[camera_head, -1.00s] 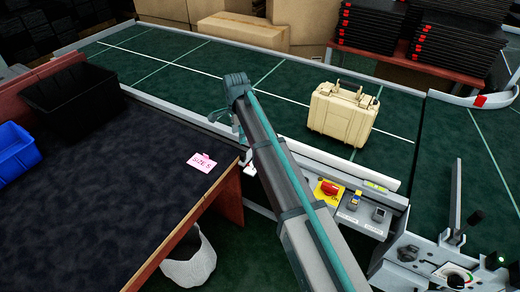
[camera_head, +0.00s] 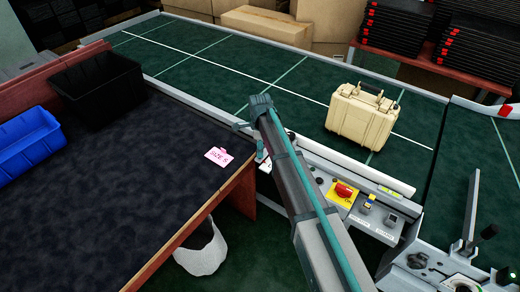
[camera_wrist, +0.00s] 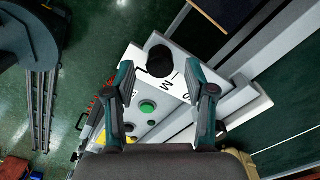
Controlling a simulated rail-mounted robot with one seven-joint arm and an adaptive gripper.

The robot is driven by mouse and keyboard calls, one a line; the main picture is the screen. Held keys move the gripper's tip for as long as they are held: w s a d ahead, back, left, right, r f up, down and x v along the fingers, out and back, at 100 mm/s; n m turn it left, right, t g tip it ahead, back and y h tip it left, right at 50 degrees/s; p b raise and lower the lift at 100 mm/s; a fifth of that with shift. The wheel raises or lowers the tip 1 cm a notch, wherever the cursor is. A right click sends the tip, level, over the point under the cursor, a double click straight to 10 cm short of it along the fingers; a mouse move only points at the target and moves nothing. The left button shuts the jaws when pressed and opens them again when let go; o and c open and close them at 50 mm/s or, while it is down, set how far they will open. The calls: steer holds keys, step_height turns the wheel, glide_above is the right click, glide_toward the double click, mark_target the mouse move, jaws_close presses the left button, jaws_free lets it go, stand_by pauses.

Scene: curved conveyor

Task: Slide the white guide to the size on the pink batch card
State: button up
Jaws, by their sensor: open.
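The pink batch card (camera_head: 218,156) lies near the right edge of the dark worktable and reads "SIZE S". A long white bar (camera_head: 345,169), which looks like the guide, runs along the conveyor's near side. In the wrist view a white plate (camera_wrist: 183,76) carries black letters; M is readable, the others are partly covered. A black round knob (camera_wrist: 160,61) stands by the plate. My gripper (camera_wrist: 159,80) is open and empty, its fingers on either side of the plate in the picture, the knob beyond them. In the head view my arm partly hides this area.
A cream case (camera_head: 362,115) stands on the green conveyor (camera_head: 290,90). A panel holds a red switch (camera_head: 344,190); a green button (camera_wrist: 147,107) shows in the wrist view. Black (camera_head: 98,90) and blue (camera_head: 27,143) bins sit on the worktable.

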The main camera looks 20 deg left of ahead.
steer(key=shift+f, duration=1.05)
jaws_close()
